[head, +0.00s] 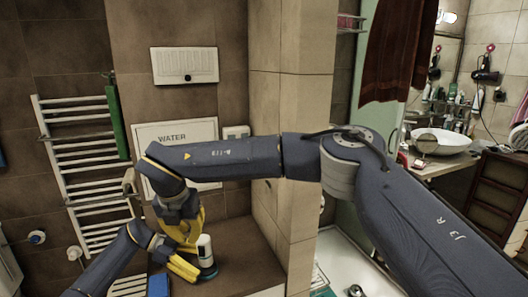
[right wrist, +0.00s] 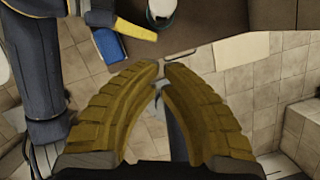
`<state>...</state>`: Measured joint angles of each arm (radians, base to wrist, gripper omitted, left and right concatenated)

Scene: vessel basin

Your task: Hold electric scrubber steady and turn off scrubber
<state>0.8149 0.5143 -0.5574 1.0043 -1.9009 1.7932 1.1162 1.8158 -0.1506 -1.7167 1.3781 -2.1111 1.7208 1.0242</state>
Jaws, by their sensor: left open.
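The electric scrubber (head: 205,246) appears to be the small white upright item with a dark teal base on the brown ledge. A white and green top, apparently the same item, is cut off at the upper edge of the right wrist view (right wrist: 161,10). My left gripper (head: 188,258) is open, low beside the scrubber's left side; I cannot tell whether it touches. One of its yellow fingers shows in the right wrist view. My right gripper (head: 195,228) points down just above and left of the scrubber. Its fingertips (right wrist: 161,67) nearly meet, with nothing seen between them. The scrubber's switch cannot be made out.
A white WATER panel (head: 176,135) is on the wall behind. A blue item (head: 158,285) lies below the left gripper. A tiled pillar (head: 305,75) stands right of the ledge.

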